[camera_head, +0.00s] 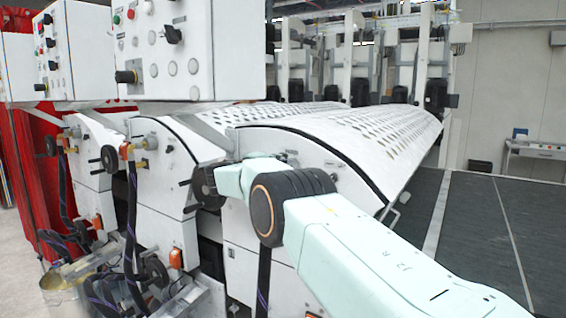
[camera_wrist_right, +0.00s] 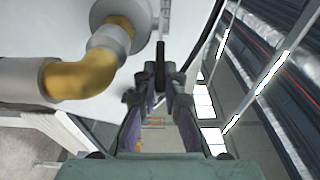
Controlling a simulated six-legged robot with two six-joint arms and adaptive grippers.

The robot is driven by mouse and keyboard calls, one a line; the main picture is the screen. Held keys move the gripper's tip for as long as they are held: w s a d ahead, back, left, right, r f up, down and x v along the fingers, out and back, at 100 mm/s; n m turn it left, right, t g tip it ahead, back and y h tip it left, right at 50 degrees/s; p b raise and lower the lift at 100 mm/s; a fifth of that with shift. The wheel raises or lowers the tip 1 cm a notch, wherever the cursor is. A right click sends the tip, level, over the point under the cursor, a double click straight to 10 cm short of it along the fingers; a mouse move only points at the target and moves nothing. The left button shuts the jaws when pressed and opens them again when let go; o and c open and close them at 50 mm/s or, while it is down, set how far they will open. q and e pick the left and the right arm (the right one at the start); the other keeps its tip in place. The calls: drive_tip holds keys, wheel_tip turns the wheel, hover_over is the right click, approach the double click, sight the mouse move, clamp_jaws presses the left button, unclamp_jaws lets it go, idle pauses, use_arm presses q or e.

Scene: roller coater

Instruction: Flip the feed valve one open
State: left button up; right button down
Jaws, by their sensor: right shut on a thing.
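In the right wrist view, a slim black valve lever (camera_wrist_right: 160,58) stands upright against the white machine panel. My right gripper (camera_wrist_right: 160,88) is shut on its lower end, with a finger on each side. A brass elbow (camera_wrist_right: 72,80) with grey pipe fittings sits left of the lever. I cannot tell the valve's label or how far it is turned. In the head view my right arm comes in from the lower right and reaches the nearest white machine unit (camera_head: 300,150); its own wrist hides the fingers and the lever. My left gripper is not in view.
Black handwheels (camera_head: 207,186) stick out of the machine fronts beside my right wrist. Similar brass fittings (camera_head: 150,143) show on the farther units. White control boxes (camera_head: 190,50) hang above.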

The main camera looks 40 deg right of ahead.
drive_tip(key=shift+d+r, duration=0.1)
drive_tip(key=shift+r, duration=0.15)
drive_tip(key=c, duration=1.4)
unclamp_jaws()
drive_tip(key=shift+s+d+f, duration=0.1)
drive_tip(key=shift+d+f, duration=0.1)
drive_tip(key=shift+d, duration=0.05)
drive_tip(key=shift+c, duration=0.2)
drive_tip(key=shift+a, duration=0.15)
drive_tip(key=shift+a, duration=0.2)
drive_tip(key=s+a, duration=0.1)
drive_tip(key=a, duration=1)
drive_tip(key=shift+s+a, duration=0.2)
drive_tip(key=shift+s, duration=0.1)
